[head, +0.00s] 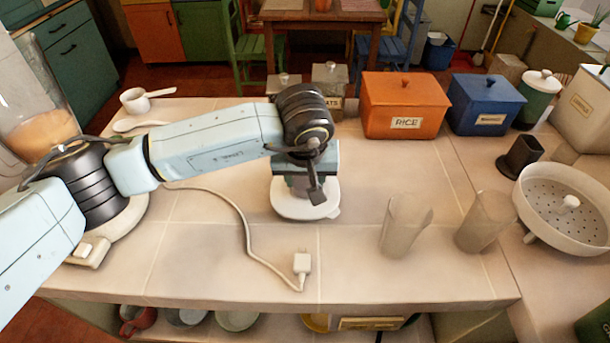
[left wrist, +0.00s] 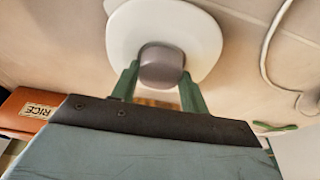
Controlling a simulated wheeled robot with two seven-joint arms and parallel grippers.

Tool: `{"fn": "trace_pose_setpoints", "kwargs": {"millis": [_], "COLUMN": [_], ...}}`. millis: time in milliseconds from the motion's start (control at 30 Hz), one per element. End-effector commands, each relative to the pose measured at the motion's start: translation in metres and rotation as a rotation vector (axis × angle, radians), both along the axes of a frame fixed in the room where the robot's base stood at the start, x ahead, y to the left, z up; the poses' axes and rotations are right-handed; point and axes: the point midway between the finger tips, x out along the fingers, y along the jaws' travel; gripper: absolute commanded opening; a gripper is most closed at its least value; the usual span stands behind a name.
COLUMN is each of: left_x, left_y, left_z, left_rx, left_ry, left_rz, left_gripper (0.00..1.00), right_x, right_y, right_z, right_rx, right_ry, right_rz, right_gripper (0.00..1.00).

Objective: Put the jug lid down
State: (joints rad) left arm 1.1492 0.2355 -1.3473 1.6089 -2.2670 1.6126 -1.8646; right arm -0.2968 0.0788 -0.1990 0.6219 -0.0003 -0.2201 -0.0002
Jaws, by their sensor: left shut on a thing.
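The jug lid is a white rounded disc with a grey knob. It shows in the head view (head: 305,208) below my left gripper (head: 302,187), over the middle of the counter. In the left wrist view the lid (left wrist: 200,35) fills the top centre, and the green fingers of my left gripper (left wrist: 160,85) are shut on its knob (left wrist: 161,66). The lid looks level and at or very near the counter surface; I cannot tell whether it touches. A clear jug (head: 35,105) with orange-brown contents stands at the far left, partly behind my arm. My right gripper is not in view.
A white cable with a plug (head: 302,263) lies left of and in front of the lid. Two clear cups (head: 404,225) (head: 484,222) and a white colander (head: 575,185) stand to the right. An orange rice box (head: 405,105) and blue box (head: 484,105) stand behind. The front middle counter is mostly bare.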

Motion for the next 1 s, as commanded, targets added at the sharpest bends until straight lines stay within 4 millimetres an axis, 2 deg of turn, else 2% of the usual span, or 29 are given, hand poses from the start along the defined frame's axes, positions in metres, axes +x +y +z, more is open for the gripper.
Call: {"fn": "trace_pose_setpoints", "kwargs": {"millis": [267, 300, 433, 800, 867, 1000], "left_x": [0.000, 0.000, 0.000, 0.000, -0.001, -0.008], "left_y": [0.000, 0.000, 0.000, 0.000, 0.000, 0.000], "left_z": [-0.002, -0.002, -0.001, 0.002, 0.008, 0.033], "left_rx": [-0.001, -0.001, -0.001, -0.001, -0.002, -0.001], "left_ry": [-0.002, -0.001, -0.001, 0.000, -0.003, -0.006], "left_rz": [0.000, 0.000, 0.000, 0.000, -0.002, -0.003], "left_gripper": [0.20, 0.49, 0.66, 0.67, 0.67, 0.67], "right_x": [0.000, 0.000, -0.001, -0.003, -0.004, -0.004], "right_y": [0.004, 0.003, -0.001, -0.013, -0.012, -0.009], "right_z": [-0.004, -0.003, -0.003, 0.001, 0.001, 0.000], "right_rx": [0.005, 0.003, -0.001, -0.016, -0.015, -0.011], "right_ry": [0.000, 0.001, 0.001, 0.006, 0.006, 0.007], "right_rz": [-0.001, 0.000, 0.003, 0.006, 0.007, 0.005], "right_gripper": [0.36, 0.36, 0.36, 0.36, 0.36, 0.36]}}
